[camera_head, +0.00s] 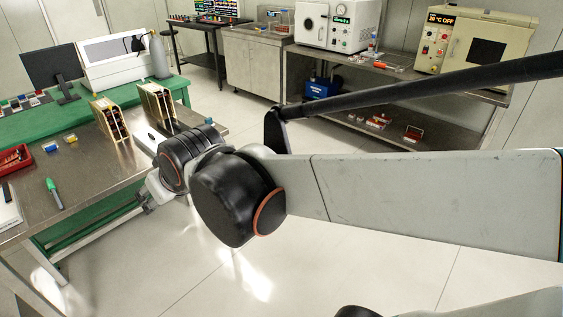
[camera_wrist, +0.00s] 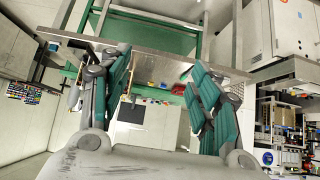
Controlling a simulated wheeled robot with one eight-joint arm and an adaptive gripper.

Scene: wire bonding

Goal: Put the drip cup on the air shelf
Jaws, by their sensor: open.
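I cannot pick out a drip cup in either view. No shelf is marked as the air shelf. A steel bench with a lower shelf (camera_head: 375,118) stands at the back and may or may not be it. My gripper (camera_wrist: 160,82) is open and empty in the wrist view, its two green-padded fingers spread wide. In the head view my arm crosses the picture and hides much of the middle. My gripper is partly seen there, beside the right edge of the near steel table (camera_head: 95,190).
The near table holds a red bin (camera_head: 14,158), a green-handled tool (camera_head: 54,193) and two wooden racks (camera_head: 110,118). A grey cylinder (camera_head: 158,57) stands on the green bench behind. A white oven (camera_head: 330,25) and a cream oven (camera_head: 475,45) stand at the back. Open floor lies between.

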